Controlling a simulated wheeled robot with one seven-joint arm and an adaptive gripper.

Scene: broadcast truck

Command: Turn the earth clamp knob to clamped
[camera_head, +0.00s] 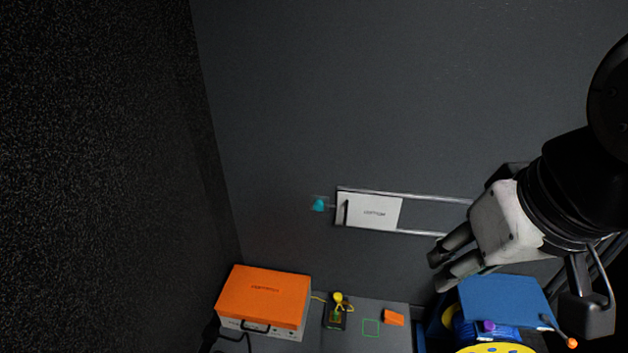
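A yellow knob-like part (338,299) stands on a small dark base (335,319) on the grey bench top (365,342), right of an orange-topped box. It may be the earth clamp knob, but I cannot read any marking or its setting. A small teal piece (319,204) sits at the left end of a rail on the dark panel. My gripper (437,272) is at the right, up and right of the yellow part and apart from it. Its two dark fingers point down-left with nothing seen between them. How far they are apart is unclear.
The orange-topped box (264,289) stands left on the bench. A white labelled unit (370,211) sits between two rails. A blue lid or panel (503,300) is below my gripper, with a yellow item (493,348) nearby.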

